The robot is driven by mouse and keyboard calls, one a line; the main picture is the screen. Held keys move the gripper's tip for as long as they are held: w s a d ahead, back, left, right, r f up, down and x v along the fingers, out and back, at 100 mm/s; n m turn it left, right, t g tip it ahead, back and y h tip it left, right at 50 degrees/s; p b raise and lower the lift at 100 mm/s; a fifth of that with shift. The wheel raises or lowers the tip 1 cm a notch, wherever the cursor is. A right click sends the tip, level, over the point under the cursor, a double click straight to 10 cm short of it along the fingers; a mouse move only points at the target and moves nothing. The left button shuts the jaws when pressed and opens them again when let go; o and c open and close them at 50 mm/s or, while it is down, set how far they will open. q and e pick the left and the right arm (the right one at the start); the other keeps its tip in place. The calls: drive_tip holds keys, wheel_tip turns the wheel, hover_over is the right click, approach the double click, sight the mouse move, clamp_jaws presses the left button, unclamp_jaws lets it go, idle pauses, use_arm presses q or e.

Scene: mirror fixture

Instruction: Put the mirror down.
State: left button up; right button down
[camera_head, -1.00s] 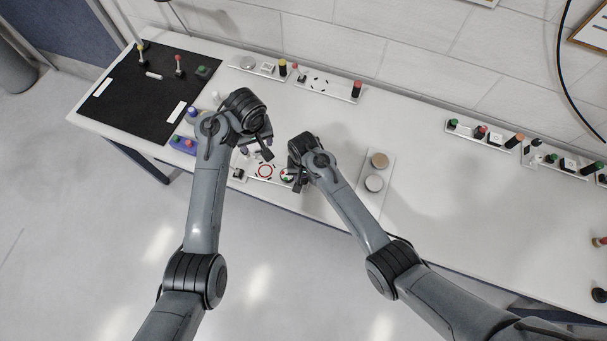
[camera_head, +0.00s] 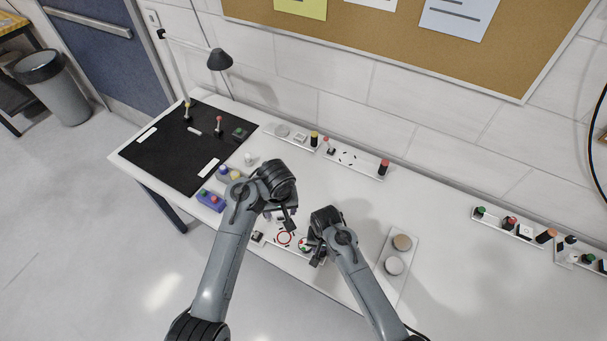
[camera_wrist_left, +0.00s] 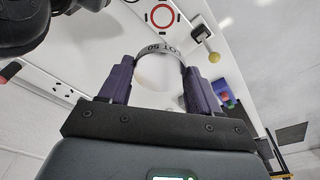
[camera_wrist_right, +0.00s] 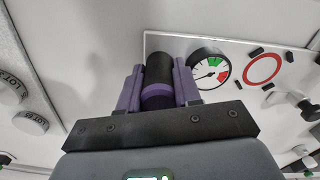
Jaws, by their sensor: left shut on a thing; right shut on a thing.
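My left gripper (camera_head: 290,224) is shut on a round pale disc (camera_wrist_left: 158,76) with a lettered grey rim, seen between its purple fingers in the left wrist view. I cannot tell for sure whether this disc is the mirror. My right gripper (camera_head: 316,258) is shut on a black cylinder (camera_wrist_right: 159,68) with a purple band. Both grippers are over the front part of the table, near a white panel with a red ring (camera_head: 284,239) and a dial gauge (camera_wrist_right: 208,70). In the head view the arms hide most of both held things.
A plate with two round pucks (camera_head: 402,242) lies right of my right gripper. A black mat (camera_head: 170,160) and blue button boxes (camera_head: 211,199) lie to the left. Button panels (camera_head: 345,158) line the wall side. The table's right middle (camera_head: 440,215) is bare.

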use_arm(q)
drive_tip(key=m, duration=0.2)
hover_over(284, 238)
drive_tip(key=f, duration=1.1)
drive_tip(key=shift+s, duration=0.25)
drive_tip(key=shift+f, duration=2.65)
drive_tip(key=shift+f, duration=0.1)
